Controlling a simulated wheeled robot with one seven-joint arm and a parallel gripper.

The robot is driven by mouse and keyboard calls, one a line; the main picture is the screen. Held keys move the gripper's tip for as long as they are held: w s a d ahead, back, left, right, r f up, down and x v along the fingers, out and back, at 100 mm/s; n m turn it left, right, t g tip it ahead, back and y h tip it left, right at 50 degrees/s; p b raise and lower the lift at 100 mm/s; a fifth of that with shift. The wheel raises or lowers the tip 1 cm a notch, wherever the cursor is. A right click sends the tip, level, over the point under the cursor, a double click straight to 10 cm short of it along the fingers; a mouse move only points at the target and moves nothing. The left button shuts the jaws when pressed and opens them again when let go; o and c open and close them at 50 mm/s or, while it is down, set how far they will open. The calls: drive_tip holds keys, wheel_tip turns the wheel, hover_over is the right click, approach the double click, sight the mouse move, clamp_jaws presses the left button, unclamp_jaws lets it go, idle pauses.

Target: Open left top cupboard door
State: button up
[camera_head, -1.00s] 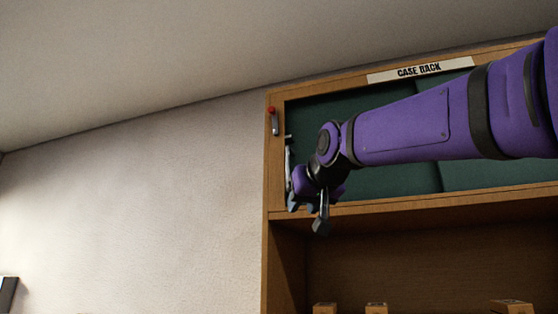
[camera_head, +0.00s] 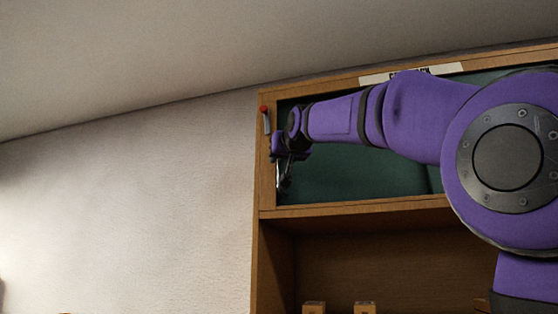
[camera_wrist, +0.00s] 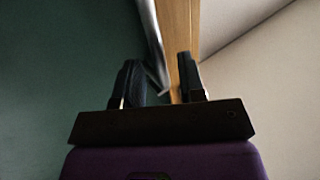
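The left top cupboard door (camera_head: 345,175) is a dark green panel in the upper part of a wooden cabinet. It looks shut. Its metal bar handle (camera_head: 282,180) stands upright near the panel's left edge and also shows in the wrist view (camera_wrist: 152,38). My gripper (camera_head: 277,153) is at the handle's upper part. In the wrist view its two dark fingers (camera_wrist: 158,70) are apart, with the handle's end running into the gap between them. Whether either finger touches the handle cannot be told.
A small red-tipped lever (camera_head: 265,118) sits on the wooden frame (camera_head: 268,195) just above my gripper. A white label (camera_head: 445,69) on the top rail is partly hidden by my arm. Below is an open shelf with wooden blocks (camera_head: 365,307). Bare wall lies left.

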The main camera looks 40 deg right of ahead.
drive_tip(key=shift+x, duration=1.2)
drive_tip(key=shift+c, duration=0.5)
clamp_jaws()
